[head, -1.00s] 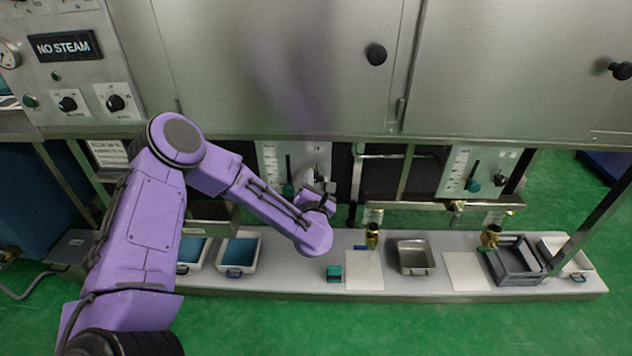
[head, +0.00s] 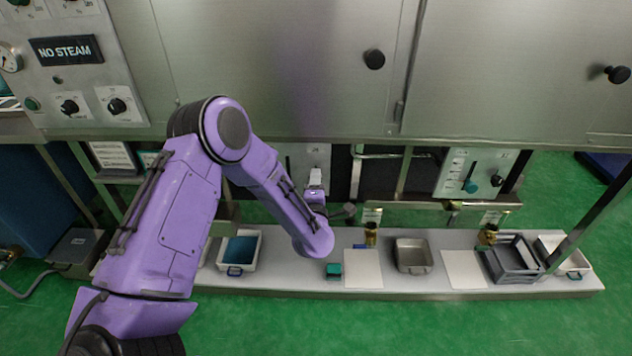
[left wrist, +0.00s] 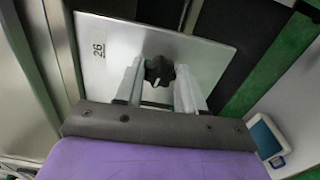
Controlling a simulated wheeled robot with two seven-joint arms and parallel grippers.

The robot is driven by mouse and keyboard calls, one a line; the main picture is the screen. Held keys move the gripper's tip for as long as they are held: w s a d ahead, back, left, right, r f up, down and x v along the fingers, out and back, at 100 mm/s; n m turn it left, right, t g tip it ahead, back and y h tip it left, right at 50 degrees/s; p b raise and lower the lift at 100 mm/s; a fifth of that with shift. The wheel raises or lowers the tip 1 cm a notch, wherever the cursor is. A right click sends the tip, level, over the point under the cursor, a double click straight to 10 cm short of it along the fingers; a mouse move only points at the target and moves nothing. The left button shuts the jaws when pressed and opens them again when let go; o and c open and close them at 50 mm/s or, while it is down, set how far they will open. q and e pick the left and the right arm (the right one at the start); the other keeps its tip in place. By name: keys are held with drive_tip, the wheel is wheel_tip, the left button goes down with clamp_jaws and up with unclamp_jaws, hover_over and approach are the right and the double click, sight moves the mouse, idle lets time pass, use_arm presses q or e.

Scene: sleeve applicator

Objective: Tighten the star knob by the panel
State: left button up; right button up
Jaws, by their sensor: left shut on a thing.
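A black star knob (left wrist: 159,70) shows in the left wrist view in front of a grey metal panel (left wrist: 105,38) marked 26. My left gripper (left wrist: 158,82) has one pale finger on each side of the knob and is shut on it. In the head view my left gripper (head: 316,184) is at the panel (head: 312,158) under the steel cabinet. The arm and gripper hide the knob there. My right gripper is not in view.
A second panel (head: 455,172) with its own black knob (head: 497,181) and teal-ended lever (head: 470,187) stands to the right. Below, a low bench (head: 330,288) holds a white tray (head: 256,262), a teal block (head: 334,270), a steel pan (head: 412,257) and a grey crate (head: 517,272).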

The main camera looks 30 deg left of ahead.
use_arm(q)
drive_tip(key=shift+s+f+m+p, duration=0.1)
drive_tip(key=shift+m+p, duration=0.55)
drive_tip(key=shift+m, duration=3.3)
drive_tip(key=shift+f+m+p, duration=0.1)
drive_tip(key=shift+m+p, duration=0.5)
drive_tip(key=shift+m, duration=3.35)
drive_tip(key=o, duration=1)
drive_tip(key=shift+o, duration=0.2)
drive_tip(key=v, duration=1)
drive_tip(key=shift+s, duration=0.25)
